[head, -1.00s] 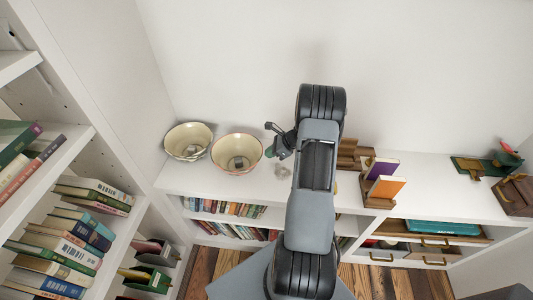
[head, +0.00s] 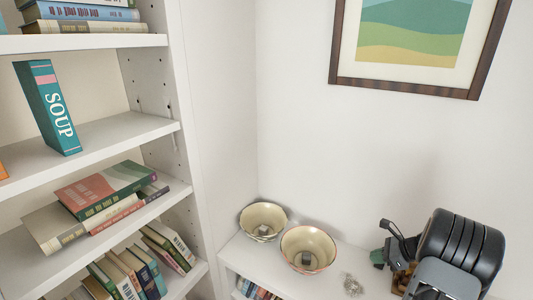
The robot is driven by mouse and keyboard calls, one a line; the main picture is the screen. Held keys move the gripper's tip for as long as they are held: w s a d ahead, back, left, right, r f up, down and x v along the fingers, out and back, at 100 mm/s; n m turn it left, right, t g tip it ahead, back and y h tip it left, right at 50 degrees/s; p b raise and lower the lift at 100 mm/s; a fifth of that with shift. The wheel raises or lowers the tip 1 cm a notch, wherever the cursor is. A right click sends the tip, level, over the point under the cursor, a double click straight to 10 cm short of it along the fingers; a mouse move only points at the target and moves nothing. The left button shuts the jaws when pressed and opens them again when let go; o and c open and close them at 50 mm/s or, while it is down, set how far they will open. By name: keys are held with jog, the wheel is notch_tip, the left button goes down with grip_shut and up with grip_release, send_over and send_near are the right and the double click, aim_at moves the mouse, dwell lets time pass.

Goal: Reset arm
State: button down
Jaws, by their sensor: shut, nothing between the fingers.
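My arm reaches in at the lower right of the head view.
A cream bowl (head: 263,221) and a red-rimmed bowl (head: 308,249) stand on the white counter (head: 338,284), each with a small dark object inside. A small clear item (head: 352,285) lies nearby. Bookshelves (head: 110,143) fill the left. A framed picture (head: 410,40) hangs above.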

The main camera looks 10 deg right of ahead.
jog(key=s+a+f+n+g, duration=0.1)
jog(key=s+a+n+g, duration=0.3)
jog(key=n, duration=0.3)
jog(key=s+a+r+n+h, duration=0.2)
jog(key=a+r+n, duration=0.3)
jog(key=a, duration=0.3)
jog(key=s+a+r+n+t+h, duration=0.1)
jog(key=s+a+r+n+h, duration=0.1)
jog(key=s+a+r+n, duration=0.2)
jog(key=s+a+r+n+t+h, duration=0.1)
jog(key=s+a+r+n+h, duration=0.1)
jog(key=a+r+n, duration=0.5)
jog(key=a+n, duration=0.3)
jog(key=a, duration=0.3)
jog(key=shift+s+r+h, duration=0.15)
jog(key=shift+s+h, duration=0.25)
jog(key=shift+a, duration=0.1)
